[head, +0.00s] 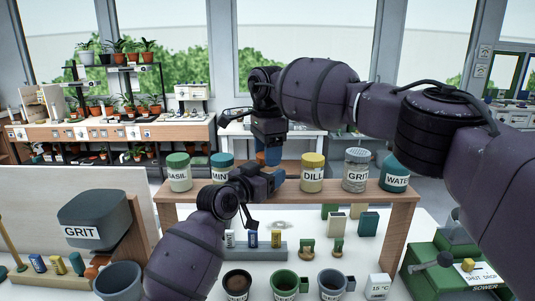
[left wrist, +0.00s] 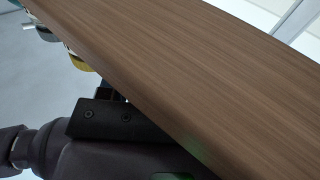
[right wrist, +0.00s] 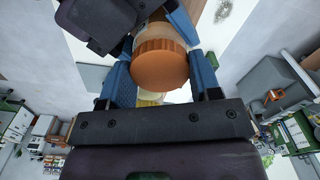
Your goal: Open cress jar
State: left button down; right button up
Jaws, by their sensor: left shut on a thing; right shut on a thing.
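The cress jar, with a ridged orange lid (right wrist: 160,64) and a pale body (right wrist: 158,33), shows in the right wrist view; its label is not readable. My right gripper (right wrist: 162,75) has its blue fingers on both sides of the lid, shut on it. My left gripper (head: 277,182) reaches in from the left and is shut on the jar's body, below the right gripper; its dark housing also shows in the right wrist view. In the head view the right gripper (head: 270,158) points down from above, and the grippers largely hide the jar. The left wrist view does not show the jar.
A wooden shelf (head: 400,207) carries the basil (head: 179,173), mint (head: 222,168), dill (head: 313,174), grit (head: 356,170) and water (head: 396,174) containers. Its plank (left wrist: 200,65) fills much of the left wrist view. Mugs, a grit dispenser (head: 95,221) and a green sower (head: 448,263) stand below.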

jog(key=shift+r, duration=0.25)
jog(key=shift+r, duration=0.7)
jog(key=shift+r, duration=2)
pick_arm(q)
jog(key=shift+c, duration=1)
grip_release()
pick_arm(e)
jog(key=shift+r, duration=0.4)
pick_arm(q)
jog(key=v, duration=1.2)
jog(key=shift+s, duration=0.2)
pick_arm(e)
jog(key=shift+s+a, duration=0.1)
jog(key=shift+s, duration=0.05)
